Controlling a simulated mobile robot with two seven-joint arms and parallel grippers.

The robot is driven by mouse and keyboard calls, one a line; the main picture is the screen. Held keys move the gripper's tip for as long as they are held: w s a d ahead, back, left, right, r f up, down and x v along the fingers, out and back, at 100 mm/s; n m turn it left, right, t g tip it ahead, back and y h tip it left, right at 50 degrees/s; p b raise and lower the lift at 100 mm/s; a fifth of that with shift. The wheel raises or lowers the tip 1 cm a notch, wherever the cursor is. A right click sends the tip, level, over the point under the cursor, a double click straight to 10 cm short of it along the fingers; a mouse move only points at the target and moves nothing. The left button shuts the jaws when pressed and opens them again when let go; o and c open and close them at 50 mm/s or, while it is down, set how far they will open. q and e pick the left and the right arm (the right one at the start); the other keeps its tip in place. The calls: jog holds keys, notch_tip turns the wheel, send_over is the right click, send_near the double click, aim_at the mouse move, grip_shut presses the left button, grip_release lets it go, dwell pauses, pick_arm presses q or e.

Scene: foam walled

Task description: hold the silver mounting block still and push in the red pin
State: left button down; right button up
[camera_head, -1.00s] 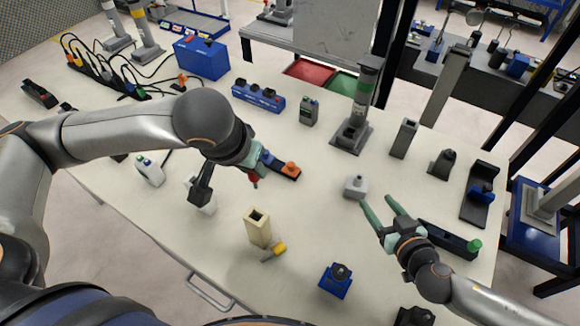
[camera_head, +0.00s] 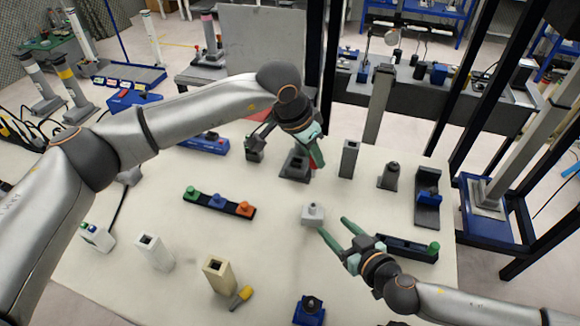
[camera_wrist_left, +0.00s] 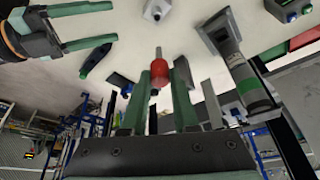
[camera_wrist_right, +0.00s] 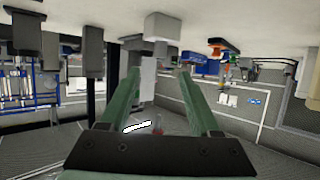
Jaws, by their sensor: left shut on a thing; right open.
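The silver mounting block (camera_head: 312,215), a small light grey block with a raised top, stands near the middle of the table. It also shows in the left wrist view (camera_wrist_left: 157,9) and the right wrist view (camera_wrist_right: 162,27). My left gripper (camera_head: 318,160) is above and beyond the block in the head view, shut on the red pin (camera_wrist_left: 159,73). The pin's narrow metal end points out towards the table, apart from the block. My right gripper (camera_head: 335,228) is open and empty, its fingertips just short of the block at its lower right. The pin is largely hidden in the head view.
A black strip with green, blue and orange pieces (camera_head: 218,203) lies left of the block. A grey tower (camera_head: 296,165) stands behind, near my left gripper. A beige hollow post (camera_head: 219,275) stands in front left. A black tray (camera_head: 405,247) lies beside my right gripper.

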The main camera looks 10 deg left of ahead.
aim_at(316, 209)
pick_arm(q)
jog(key=shift+w+d+r, duration=0.15)
jog(key=shift+w+d, duration=0.15)
pick_arm(e)
jog(key=shift+x, duration=6)
jog(key=shift+f, duration=0.1)
jog(key=shift+c, duration=0.2)
grip_shut()
pick_arm(q)
notch_tip(316, 209, down, 3)
jog(key=n+y, duration=0.1)
jog(key=n, duration=0.1)
jog(key=shift+s+r+n, duration=0.1)
jog(key=shift+r+n, duration=0.05)
jog(key=shift+n, duration=0.25)
jog(key=shift+d+f+n+t+y, duration=0.15)
jog(key=shift+f+n+t+y, duration=0.4)
jog(key=shift+f+n, duration=0.7)
jog(key=shift+r+n, duration=0.25)
